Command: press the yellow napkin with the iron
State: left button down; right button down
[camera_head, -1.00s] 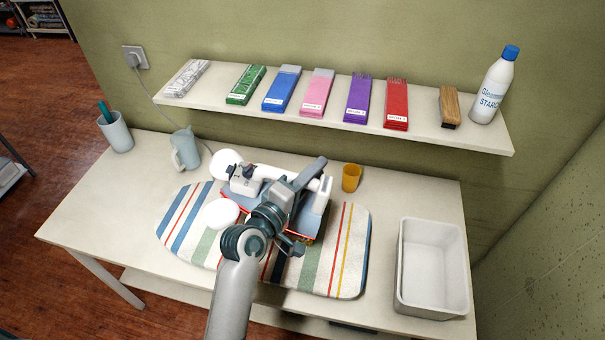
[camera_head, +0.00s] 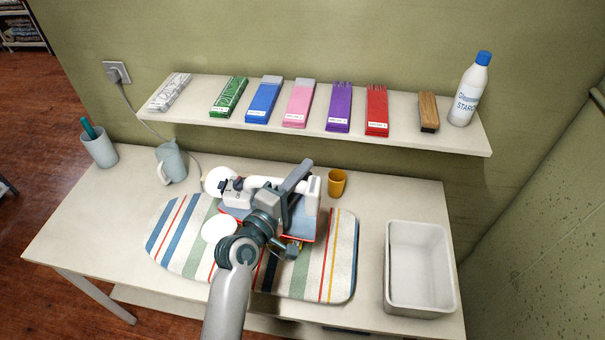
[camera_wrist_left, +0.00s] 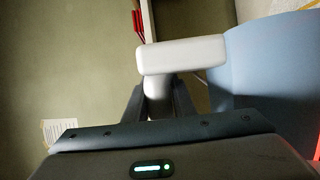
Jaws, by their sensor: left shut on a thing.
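My left gripper (camera_head: 290,200) is shut on the white handle (camera_head: 264,183) of the iron, above the striped ironing board. The iron's blue body (camera_head: 303,222) with a red lower edge shows beside and behind the gripper; the wrist view shows the white handle (camera_wrist_left: 185,55) and blue body (camera_wrist_left: 270,62) close up. A small yellow patch (camera_head: 291,243) shows by the gripper and may be the napkin; the iron and my arm hide most of that spot. Whether the iron touches cloth cannot be told. My right gripper is out of view.
The striped board (camera_head: 342,255) lies on a pale table (camera_head: 95,225). A shelf (camera_head: 400,140) hangs behind. A cord runs from the wall outlet (camera_head: 117,72).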

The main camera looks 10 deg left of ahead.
aim_at(303, 197)
pick_arm(q)
jog(key=shift+f+b, duration=0.5)
jog(key=shift+f, duration=0.8)
notch_tip(303, 197, down, 3)
jog(key=b, duration=0.3)
jog(key=shift+f+b, duration=0.2)
jog(key=shift+b, duration=0.15)
jog(key=shift+f+b, duration=0.9)
jog(key=shift+b, duration=0.05)
jog(key=shift+f, duration=0.1)
jog(key=shift+f+b, duration=0.4)
jog(key=shift+f, duration=0.2)
jog(key=shift+d+f, duration=0.1)
jog(key=shift+d, duration=0.25)
dwell(0.9)
jog(key=shift+s+d, duration=0.1)
jog(key=shift+d, duration=0.3)
